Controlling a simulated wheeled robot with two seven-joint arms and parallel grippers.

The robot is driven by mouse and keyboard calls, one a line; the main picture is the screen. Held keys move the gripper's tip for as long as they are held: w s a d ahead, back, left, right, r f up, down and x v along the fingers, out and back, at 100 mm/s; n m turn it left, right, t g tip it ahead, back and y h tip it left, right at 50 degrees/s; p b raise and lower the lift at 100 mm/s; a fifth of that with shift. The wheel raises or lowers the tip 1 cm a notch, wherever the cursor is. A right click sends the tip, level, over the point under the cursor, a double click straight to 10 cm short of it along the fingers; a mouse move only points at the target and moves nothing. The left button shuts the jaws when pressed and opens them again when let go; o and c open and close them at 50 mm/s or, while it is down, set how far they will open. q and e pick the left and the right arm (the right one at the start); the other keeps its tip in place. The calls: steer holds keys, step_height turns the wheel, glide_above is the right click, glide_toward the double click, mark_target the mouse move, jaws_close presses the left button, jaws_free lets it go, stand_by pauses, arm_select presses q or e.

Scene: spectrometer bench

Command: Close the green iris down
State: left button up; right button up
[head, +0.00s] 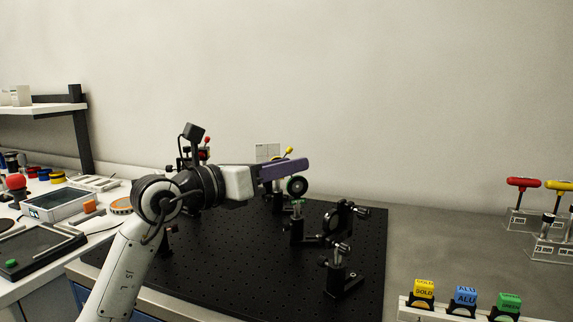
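The green iris (297,187) is a dark ring with a green rim around its opening, on a post with a green collar (298,203), near the middle of the black breadboard (235,275). My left gripper (302,166) reaches in from the left, with its purple finger just above and partly in front of the iris. Its lever is not visible, and I cannot tell whether the finger touches the iris. Only one finger shows clearly, so the gap is hidden. My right gripper is out of view.
Yellow (289,151) and red (206,141) handles show behind my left arm. A round mount (340,216) and another post (340,272) stand to the right of the iris. Labelled blocks (465,296) sit front right; red and yellow drivers (523,183) stand far right. Bare bench (430,240) lies between.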

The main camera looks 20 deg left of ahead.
arm_select(q)
steer(key=shift+w+d, duration=0.1)
steer(key=shift+w, duration=0.05)
jaws_close()
steer(key=b, duration=0.1)
steer(key=f+t+b, duration=0.1)
steer(key=shift+a+f+n+h+b, duration=0.1)
steer(key=shift+a+n+h+b, duration=0.1)
steer(key=shift+n+h+b, duration=0.15)
steer(key=shift+s+a+t+b, duration=0.1)
steer(key=shift+s+t+b, duration=0.1)
steer(key=shift+t+b, duration=0.25)
steer(key=shift+s+r+n, duration=0.1)
steer(key=shift+r+n, duration=0.1)
steer(key=shift+n, duration=0.05)
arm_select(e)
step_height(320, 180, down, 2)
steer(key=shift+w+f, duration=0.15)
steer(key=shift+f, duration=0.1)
arm_select(q)
steer(key=shift+a, duration=0.1)
jaws_free()
steer(key=shift+r, duration=0.1)
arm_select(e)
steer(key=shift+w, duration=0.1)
